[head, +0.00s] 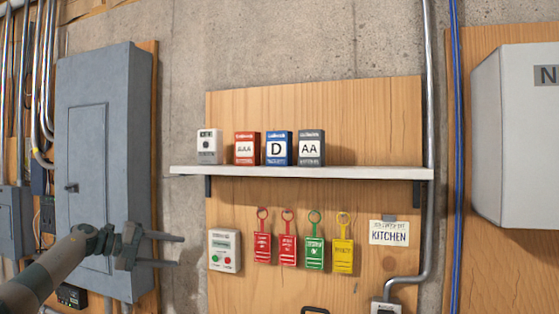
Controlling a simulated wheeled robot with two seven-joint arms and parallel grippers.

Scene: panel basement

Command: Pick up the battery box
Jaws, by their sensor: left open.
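Three battery boxes stand upright side by side on the white shelf (300,173): a red one marked AAA (246,148), a blue one marked D (279,148) and a dark grey one marked AA (310,148). The frames do not show which one the task means. My left gripper (180,251) is at the lower left, in front of the grey electrical panel (95,150). Its two fingers are apart, point right and hold nothing. In the picture it is below and left of the shelf. My right gripper is not in view.
A small white device (209,146) stands left of the red box. Under the shelf hang red, green and yellow tags (314,248), a white button box (224,250) and a KITCHEN sign (390,233). A conduit (430,90) runs by the shelf's right end.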

